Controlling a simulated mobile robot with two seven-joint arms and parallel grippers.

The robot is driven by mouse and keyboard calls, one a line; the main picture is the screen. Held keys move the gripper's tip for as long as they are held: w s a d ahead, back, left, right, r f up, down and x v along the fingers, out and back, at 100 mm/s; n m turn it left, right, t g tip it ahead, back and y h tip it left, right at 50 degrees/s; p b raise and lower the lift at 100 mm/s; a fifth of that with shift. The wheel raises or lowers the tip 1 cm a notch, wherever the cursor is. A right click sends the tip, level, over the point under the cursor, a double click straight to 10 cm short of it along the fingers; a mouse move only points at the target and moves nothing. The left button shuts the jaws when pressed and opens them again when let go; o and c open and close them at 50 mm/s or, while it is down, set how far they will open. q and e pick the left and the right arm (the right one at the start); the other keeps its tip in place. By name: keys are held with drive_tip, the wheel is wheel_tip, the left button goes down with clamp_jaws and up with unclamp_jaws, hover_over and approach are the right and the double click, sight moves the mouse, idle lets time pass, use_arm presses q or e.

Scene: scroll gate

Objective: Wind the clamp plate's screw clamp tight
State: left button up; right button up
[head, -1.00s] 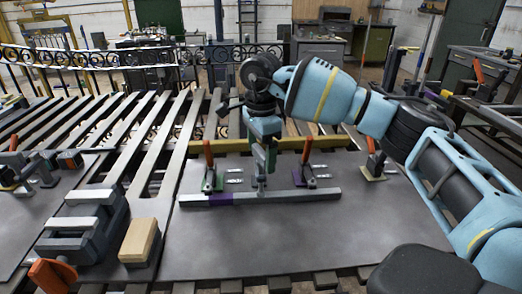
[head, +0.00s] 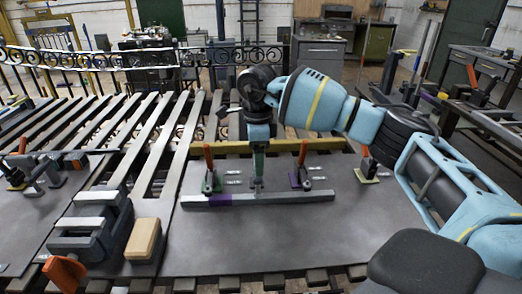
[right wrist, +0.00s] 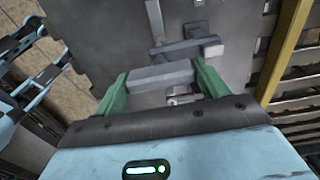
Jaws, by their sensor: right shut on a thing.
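In the head view a grey plate (head: 300,240) lies on the slatted bench. A long grey bar with a purple section (head: 218,200) lies across it. My right gripper (head: 257,178) points down at the middle of this bar, its green fingers edge-on. In the right wrist view the green fingers of the right gripper (right wrist: 160,80) are shut on a grey crossbar (right wrist: 160,74), seemingly the screw clamp's handle. The clamp's screw and lower parts are mostly hidden, so I cannot tell how tight it is. My left gripper is not in view.
Upright orange-handled clamps stand close by: one on a green base (head: 210,172) left of the gripper, one on a purple base (head: 301,172) right of it. A vise (head: 90,225) and a tan block (head: 143,240) stand at the left. The plate's front is clear.

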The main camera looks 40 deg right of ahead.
drive_tip(key=shift+r+m+p, duration=0.3)
drive_tip(key=shift+m+p, duration=0.2)
drive_tip(key=shift+m, duration=0.4)
drive_tip(key=shift+f+m+p, duration=0.15)
drive_tip(key=shift+m+p, duration=0.45)
drive_tip(key=shift+m, duration=0.6)
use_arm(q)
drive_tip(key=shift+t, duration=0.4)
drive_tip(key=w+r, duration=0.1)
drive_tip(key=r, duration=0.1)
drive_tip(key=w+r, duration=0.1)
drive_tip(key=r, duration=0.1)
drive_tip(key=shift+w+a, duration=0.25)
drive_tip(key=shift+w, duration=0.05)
use_arm(e)
drive_tip(key=shift+f+m, duration=0.1)
drive_tip(key=shift+m, duration=0.3)
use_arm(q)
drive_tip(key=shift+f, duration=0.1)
use_arm(e)
drive_tip(key=o, duration=1)
drive_tip(key=shift+r, duration=3.9)
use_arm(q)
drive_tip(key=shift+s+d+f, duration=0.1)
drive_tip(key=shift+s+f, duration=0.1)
